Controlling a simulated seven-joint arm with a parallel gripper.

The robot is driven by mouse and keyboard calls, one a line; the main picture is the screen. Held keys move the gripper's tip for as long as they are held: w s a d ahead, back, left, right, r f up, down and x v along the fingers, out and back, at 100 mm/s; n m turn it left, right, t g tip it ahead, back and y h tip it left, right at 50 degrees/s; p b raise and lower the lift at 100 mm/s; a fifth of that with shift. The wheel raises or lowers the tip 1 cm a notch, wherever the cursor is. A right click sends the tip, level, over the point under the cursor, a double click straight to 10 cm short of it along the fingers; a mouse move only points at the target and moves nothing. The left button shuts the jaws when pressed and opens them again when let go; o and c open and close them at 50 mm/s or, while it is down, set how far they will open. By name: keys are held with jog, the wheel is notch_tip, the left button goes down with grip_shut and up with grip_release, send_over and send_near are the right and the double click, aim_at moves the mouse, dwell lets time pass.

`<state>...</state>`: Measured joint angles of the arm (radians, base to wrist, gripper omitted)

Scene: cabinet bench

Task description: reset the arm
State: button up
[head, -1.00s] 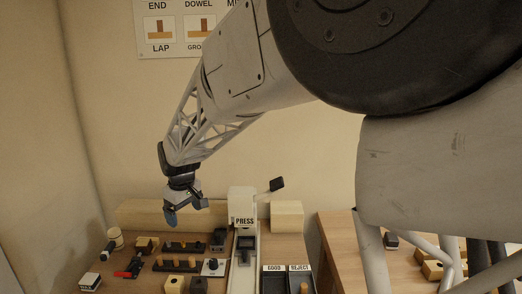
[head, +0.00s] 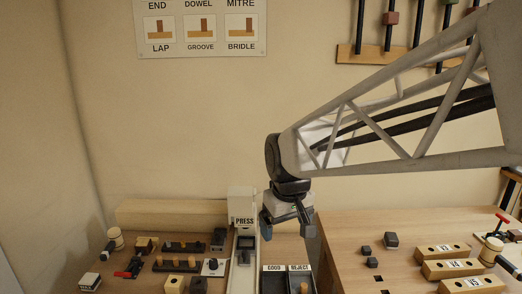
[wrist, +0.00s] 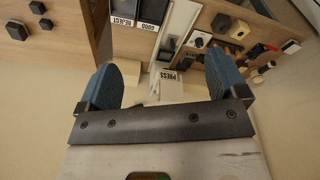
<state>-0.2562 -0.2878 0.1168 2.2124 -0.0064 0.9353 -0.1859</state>
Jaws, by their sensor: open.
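My gripper (head: 288,234) hangs in the air in the head view, just right of the white press (head: 243,208) and above the labelled trays. Its two blue fingers are apart, with nothing between them. In the wrist view my gripper (wrist: 162,85) also shows open and empty, with the press (wrist: 172,85) beyond the fingers. My arm reaches in from the right side of the head view.
The left bench holds a mallet (head: 115,239), a red-handled tool (head: 129,268) and several small blocks. GOOD (head: 273,268) and REJECT (head: 300,268) trays stand at the front. The right bench (head: 340,235) carries dark blocks and numbered wooden blocks (head: 444,250). A wall rack (head: 352,54) hangs above.

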jog(key=s+d+f+m, duration=0.1)
jog(key=s+d+m, duration=0.1)
jog(key=s+d, duration=0.4)
jog(key=s+d+f+m, duration=0.2)
jog(key=s+d, duration=0.5)
jog(key=s, duration=0.6)
jog(key=shift+f+m+t, duration=0.3)
jog(key=shift+m+t, duration=0.1)
jog(key=shift+m, duration=0.3)
